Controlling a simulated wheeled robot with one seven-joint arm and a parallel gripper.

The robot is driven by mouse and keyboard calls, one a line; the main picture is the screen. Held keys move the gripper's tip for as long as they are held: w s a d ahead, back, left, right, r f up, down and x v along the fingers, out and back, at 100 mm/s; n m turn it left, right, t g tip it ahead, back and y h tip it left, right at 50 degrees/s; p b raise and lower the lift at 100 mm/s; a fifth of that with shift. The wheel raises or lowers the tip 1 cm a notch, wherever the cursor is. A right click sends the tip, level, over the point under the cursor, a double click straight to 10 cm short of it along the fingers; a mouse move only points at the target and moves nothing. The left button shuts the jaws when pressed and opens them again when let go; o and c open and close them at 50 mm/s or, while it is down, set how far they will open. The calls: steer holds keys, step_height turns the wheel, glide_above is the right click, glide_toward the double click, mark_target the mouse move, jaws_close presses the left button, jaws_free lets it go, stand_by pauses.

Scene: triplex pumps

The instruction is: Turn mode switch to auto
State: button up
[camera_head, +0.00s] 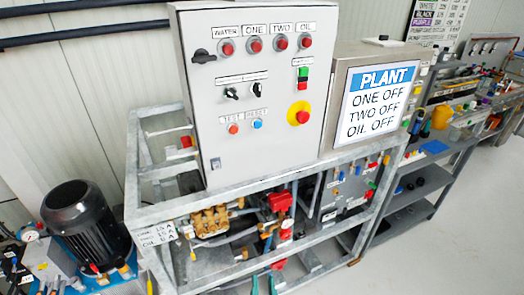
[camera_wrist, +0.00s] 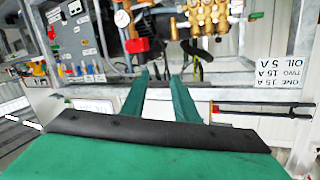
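The grey control panel (camera_head: 270,150) stands on a metal frame. Two small black rotary switches, a left one (camera_head: 231,93) and a right one (camera_head: 255,92), sit mid-panel under small labels that I cannot read. A larger black knob (camera_head: 203,56) is at upper left. I cannot tell which one is the mode switch or its setting. My gripper (camera_head: 263,287) shows at the bottom edge, well below the panel. In the wrist view its two green fingers (camera_wrist: 161,75) are apart with nothing between them. That view is upside down and shows no switch.
Red lamps (camera_head: 281,42) line the panel top. A yellow-ringed red emergency stop (camera_head: 299,113) and red and blue buttons (camera_head: 257,124) are near the switches. A PLANT display (camera_head: 380,100) is at right. Brass pump parts (camera_head: 209,221) sit below. A black motor (camera_head: 86,224) is at left.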

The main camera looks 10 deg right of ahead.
steer(key=w+d+r+t+y, duration=0.1)
steer(key=w+d+r, duration=0.2)
steer(key=w+r, duration=0.8)
steer(key=n+y, duration=0.5)
steer(key=n, duration=0.2)
glide_toward(260, 90)
steer(key=x, duration=0.8)
steer(key=shift+w+a+r, duration=0.1)
steer(key=shift+w, duration=0.2)
jaws_close()
